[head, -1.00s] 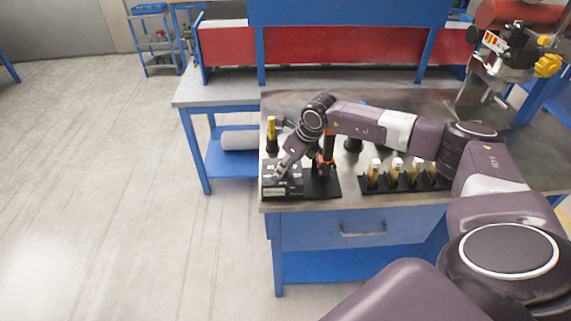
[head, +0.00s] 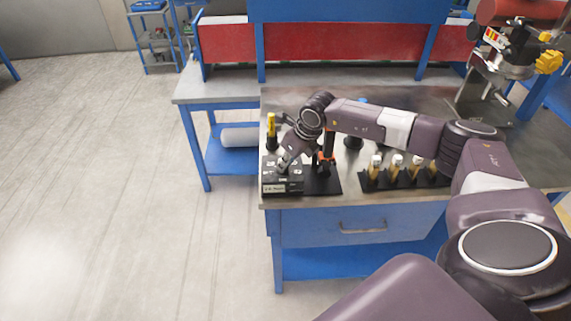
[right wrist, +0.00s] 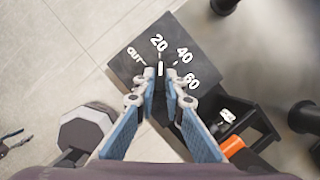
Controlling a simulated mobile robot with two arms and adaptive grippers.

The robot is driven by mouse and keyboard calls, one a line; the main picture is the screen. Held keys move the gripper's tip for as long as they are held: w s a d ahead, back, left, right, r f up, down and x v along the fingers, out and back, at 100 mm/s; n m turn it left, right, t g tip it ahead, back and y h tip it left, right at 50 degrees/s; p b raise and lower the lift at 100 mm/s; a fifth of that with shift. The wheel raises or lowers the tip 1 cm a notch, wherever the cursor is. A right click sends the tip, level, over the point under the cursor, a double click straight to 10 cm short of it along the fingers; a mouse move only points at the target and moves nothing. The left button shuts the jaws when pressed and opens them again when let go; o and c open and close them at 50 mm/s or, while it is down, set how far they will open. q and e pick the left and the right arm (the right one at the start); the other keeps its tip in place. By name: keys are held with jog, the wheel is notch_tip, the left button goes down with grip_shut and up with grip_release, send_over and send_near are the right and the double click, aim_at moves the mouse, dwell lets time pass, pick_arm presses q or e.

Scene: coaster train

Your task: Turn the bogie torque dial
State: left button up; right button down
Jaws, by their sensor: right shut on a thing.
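The bogie torque dial is a dark box (head: 267,175) with a small pale label (head: 275,188) on its front, at the workbench's left front corner. My right gripper (head: 283,164) reaches down onto it from above. There my right gripper (right wrist: 160,80) is shut on the dark knob (right wrist: 160,100), with a fingertip on each side. A white pointer line shows between the fingertips, near 20. The fingers hide most of the knob. My left gripper is not in view.
A black stand with an orange part (head: 327,155) is close to the box's right. A yellow-topped tool (head: 271,126) stands behind it. A black rack (head: 368,184) with several bottles is farther right. Open floor (head: 120,200) lies left of the bench (head: 300,203).

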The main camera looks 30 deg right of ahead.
jog(key=m+b, duration=0.1)
jog(key=m+h+b, duration=0.1)
jog(key=shift+a+f+m, duration=0.15)
jog(key=shift+a+m, duration=0.05)
jog(key=shift+m, duration=0.2)
jog(key=m+h+b, duration=0.1)
jog(key=m+b, duration=0.1)
jog(key=b, duration=0.1)
jog(key=shift+w+a+m, duration=0.1)
jog(key=shift+a+m, duration=0.05)
jog(key=shift+m, duration=0.15)
jog(key=m+h+b, duration=0.1)
jog(key=m+b, duration=0.1)
jog(key=shift+m, duration=0.3)
jog(key=shift+r+m+b, duration=0.2)
jog(key=shift+m+b, duration=0.3)
jog(key=shift+b, duration=0.15)
jog(key=shift+h, duration=0.3)
jog(key=c, duration=2)
grip_release()
jog(key=shift+a, duration=0.1)
